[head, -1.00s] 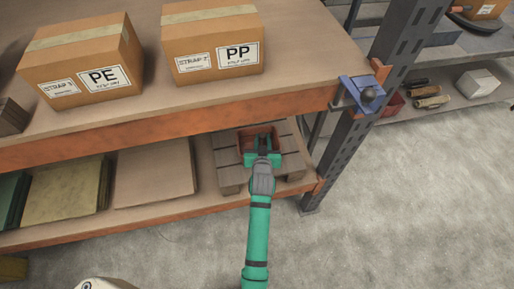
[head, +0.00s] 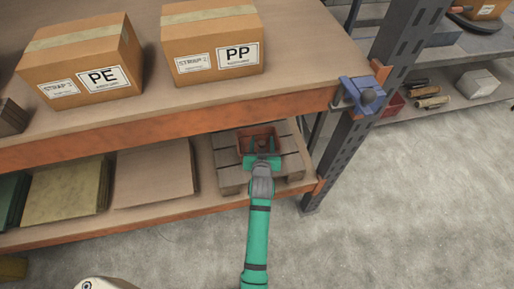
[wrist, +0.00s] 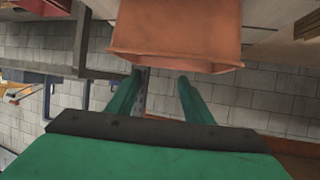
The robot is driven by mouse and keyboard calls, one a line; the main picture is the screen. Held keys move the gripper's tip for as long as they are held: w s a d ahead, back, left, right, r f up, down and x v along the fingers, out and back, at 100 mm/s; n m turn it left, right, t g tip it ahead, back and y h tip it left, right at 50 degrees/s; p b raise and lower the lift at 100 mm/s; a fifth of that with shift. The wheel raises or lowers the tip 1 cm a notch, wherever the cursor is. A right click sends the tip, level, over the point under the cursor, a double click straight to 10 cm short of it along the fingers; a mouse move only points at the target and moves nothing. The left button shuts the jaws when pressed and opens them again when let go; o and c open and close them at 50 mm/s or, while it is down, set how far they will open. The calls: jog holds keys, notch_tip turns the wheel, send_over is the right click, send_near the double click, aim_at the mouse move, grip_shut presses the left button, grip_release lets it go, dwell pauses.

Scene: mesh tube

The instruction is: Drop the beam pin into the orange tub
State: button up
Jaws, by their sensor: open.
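The orange tub (head: 262,130) sits on a wooden pallet on the lower shelf in the head view. In the wrist view, the tub (wrist: 180,35) fills the top middle, just beyond my fingertips. My gripper (head: 262,147) is open, with its two green fingers apart at the near side of the tub's opening. The fingers also show in the wrist view (wrist: 160,82), with nothing visible between them. I cannot make out the beam pin in either view. The tub's inside is partly covered by my gripper and too small to read clearly.
The pallet (head: 232,178) stands at the right end of the lower shelf. The orange upper beam (head: 170,120) runs above it. A dark upright (head: 343,150) with a blue clamp-like fitting (head: 350,100) stands right. Cartons (head: 210,45) rest above; open floor lies in front.

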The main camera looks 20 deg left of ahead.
jog(key=v, duration=1)
jog(key=s+d+f+m+t+h, duration=0.1)
jog(key=s+d, duration=0.4)
jog(key=s, duration=0.3)
jog(key=s+d+f+m+h, duration=0.1)
jog(key=s+d, duration=0.4)
jog(key=s, duration=0.3)
jog(key=s+d+r+m+h, duration=0.1)
jog(key=s+r, duration=0.3)
jog(key=s, duration=0.4)
jog(key=s+d+r+t+h, duration=0.1)
jog(key=s+d+r, duration=0.3)
jog(key=s, duration=0.5)
jog(key=shift+d+r+m+t, duration=0.15)
jog(key=shift+d+m+t, duration=0.15)
jog(key=shift+m, duration=0.1)
jog(key=shift+s+a, duration=0.1)
